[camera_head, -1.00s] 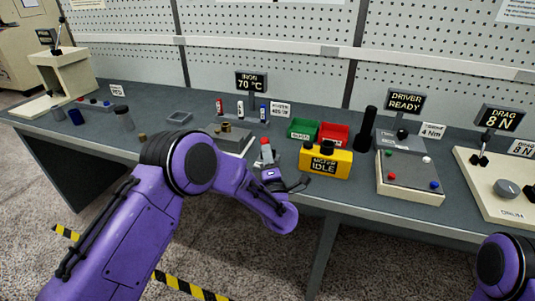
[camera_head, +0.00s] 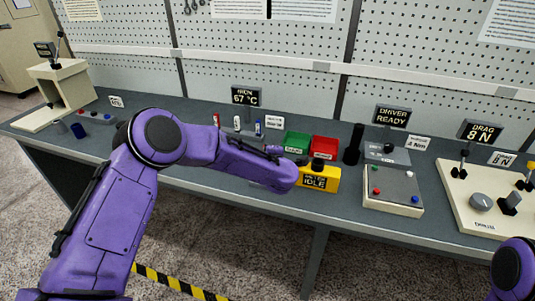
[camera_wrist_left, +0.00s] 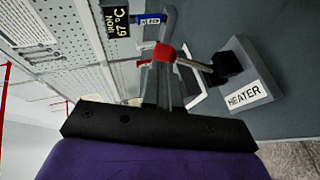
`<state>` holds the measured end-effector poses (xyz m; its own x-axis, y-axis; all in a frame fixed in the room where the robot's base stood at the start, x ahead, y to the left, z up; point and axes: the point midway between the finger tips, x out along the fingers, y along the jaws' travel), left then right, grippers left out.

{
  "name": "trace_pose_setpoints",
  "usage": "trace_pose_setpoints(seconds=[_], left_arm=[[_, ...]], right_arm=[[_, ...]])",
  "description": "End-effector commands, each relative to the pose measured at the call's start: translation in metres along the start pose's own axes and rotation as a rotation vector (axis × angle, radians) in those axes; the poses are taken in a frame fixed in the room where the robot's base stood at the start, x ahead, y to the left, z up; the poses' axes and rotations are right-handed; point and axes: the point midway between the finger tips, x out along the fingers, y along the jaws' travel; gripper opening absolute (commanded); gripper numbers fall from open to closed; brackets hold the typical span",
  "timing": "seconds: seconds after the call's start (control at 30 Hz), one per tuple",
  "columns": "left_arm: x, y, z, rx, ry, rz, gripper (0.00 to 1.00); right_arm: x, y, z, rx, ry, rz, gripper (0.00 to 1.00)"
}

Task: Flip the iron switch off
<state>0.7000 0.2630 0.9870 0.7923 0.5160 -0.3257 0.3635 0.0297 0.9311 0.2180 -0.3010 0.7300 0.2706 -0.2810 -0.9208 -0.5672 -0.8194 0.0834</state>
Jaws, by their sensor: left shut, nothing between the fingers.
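The iron switch is a lever with a red knob (camera_wrist_left: 163,52) on a grey stem. It rises from a black block on a grey box labelled HEATER (camera_wrist_left: 243,93) in the left wrist view. My left gripper (camera_wrist_left: 169,22) is shut and empty, its grey fingers overlapping the red knob. I cannot tell whether they touch it. In the head view my left forearm hides the switch and the fingers. The iron display (camera_head: 246,96) reads 67 °C and also shows in the left wrist view (camera_wrist_left: 117,22). My right gripper is out of view.
Green (camera_head: 297,143) and red (camera_head: 323,147) bins stand behind the yellow meter box (camera_head: 319,179), right beside my left forearm. A blue-handled tool (camera_head: 258,128) stands behind the forearm. The driver panel (camera_head: 392,190) and drag panel (camera_head: 480,202) are farther right.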

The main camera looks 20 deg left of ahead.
Motion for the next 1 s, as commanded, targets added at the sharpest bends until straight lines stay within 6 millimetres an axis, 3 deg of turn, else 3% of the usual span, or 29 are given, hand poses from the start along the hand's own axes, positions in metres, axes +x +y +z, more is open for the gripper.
trace_pose_setpoints(seconds=[1.0], left_arm=[[0.0106,0.0072,0.0049,-0.003,0.001,0.008,0.00]], right_arm=[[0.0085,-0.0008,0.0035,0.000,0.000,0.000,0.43]])
